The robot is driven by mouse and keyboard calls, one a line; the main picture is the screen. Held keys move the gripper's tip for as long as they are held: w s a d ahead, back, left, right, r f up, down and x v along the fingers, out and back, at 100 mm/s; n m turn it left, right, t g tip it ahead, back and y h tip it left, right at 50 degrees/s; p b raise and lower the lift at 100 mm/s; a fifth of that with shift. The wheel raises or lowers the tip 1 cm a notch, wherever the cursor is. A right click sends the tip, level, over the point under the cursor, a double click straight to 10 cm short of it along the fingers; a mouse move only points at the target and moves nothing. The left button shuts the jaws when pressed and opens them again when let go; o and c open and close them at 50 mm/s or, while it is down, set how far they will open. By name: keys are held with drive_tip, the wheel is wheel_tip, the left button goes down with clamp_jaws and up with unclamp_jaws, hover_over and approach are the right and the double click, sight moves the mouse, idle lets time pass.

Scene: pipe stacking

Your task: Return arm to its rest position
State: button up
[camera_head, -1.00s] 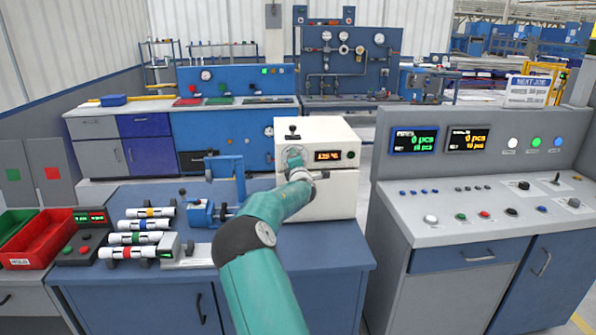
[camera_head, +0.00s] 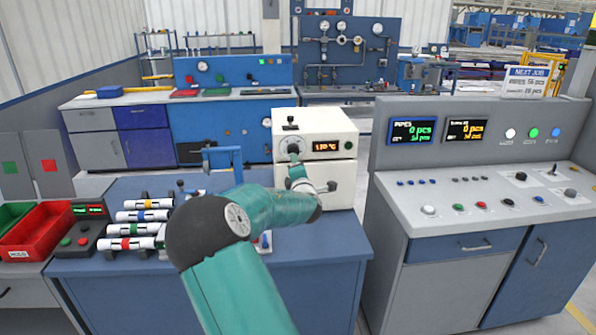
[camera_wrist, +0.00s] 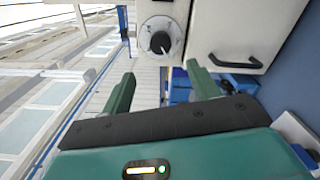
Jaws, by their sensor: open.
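My teal arm reaches forward over the blue workbench in the head view. My gripper (camera_wrist: 160,85) is open in the wrist view, with two green fingers apart and nothing between them. Just beyond the fingertips is the round dial (camera_wrist: 160,38) on the front of the white oven (camera_head: 338,180). In the head view the hand is in front of that oven, below its dial and display, and hides part of its front. Whether the fingers touch the oven cannot be told.
Several white pipes with coloured bands (camera_head: 142,216) lie on a rack at the bench's left. A blue vise-like fixture (camera_head: 222,160) is behind my arm. Red bin (camera_head: 32,234) stands far left. A grey control console (camera_head: 480,200) stands at right, with a gap before it.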

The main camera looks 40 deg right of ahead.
idle(0.4)
drive_tip(key=s+a+m+g+y, duration=0.25)
drive_tip(key=s+a+m, duration=0.2)
drive_tip(key=a, duration=0.45)
drive_tip(key=s+a+r+m+g+y, duration=0.1)
drive_tip(key=s+a+m+g+y, duration=0.25)
drive_tip(key=a, duration=0.55)
drive_tip(key=s+a+m+y, duration=0.2)
drive_tip(key=s+a+m, duration=0.3)
drive_tip(key=s+a, duration=0.3)
drive_tip(key=s+a+m+g+y, duration=0.1)
drive_tip(key=s+a+g+y, duration=0.1)
drive_tip(key=s+a, duration=1.4)
drive_tip(key=shift+s+a+r+g, duration=0.35)
drive_tip(key=shift+s+g, duration=0.35)
drive_tip(key=shift+s, duration=0.15)
